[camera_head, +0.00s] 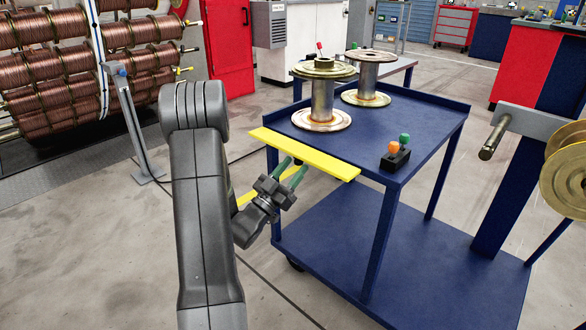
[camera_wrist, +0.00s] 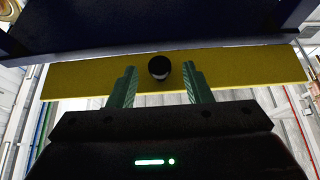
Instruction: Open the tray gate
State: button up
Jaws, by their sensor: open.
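The tray gate (camera_head: 325,163) is a yellow bar along the near edge of the blue cart's top tray (camera_head: 430,110). In the wrist view the yellow bar (camera_wrist: 80,78) runs across the picture, with a dark round knob (camera_wrist: 159,67) on it. My gripper (camera_head: 290,167) is at the bar's outer side, its green fingers open. In the wrist view the fingertips (camera_wrist: 159,72) stand left and right of the knob, with gaps on both sides. The bar stands along the tray edge. Whether the fingers touch the bar cannot be told.
Two metal spools (camera_head: 323,100) (camera_head: 370,82) stand on the tray. A small black box with orange and green knobs (camera_head: 395,157) sits at its right corner. A second yellow strip (camera_head: 247,196) shows below the gate, partly behind my arm. A grey post (camera_head: 135,130) stands left.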

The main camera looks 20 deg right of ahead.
jog(key=p+v, duration=0.1)
jog(key=v, duration=1.2)
jog(key=shift+p, duration=0.3)
jog(key=b+x, duration=0.2)
jog(key=x, duration=1.1)
jog(key=shift+w+d+r, duration=0.1)
jog(key=shift+d+r, duration=0.1)
jog(key=shift+d, duration=0.1)
jog(key=shift+r+p, duration=0.1)
jog(key=shift+p, duration=0.2)
jog(key=shift+a, duration=0.1)
jog(key=shift+f, duration=0.2)
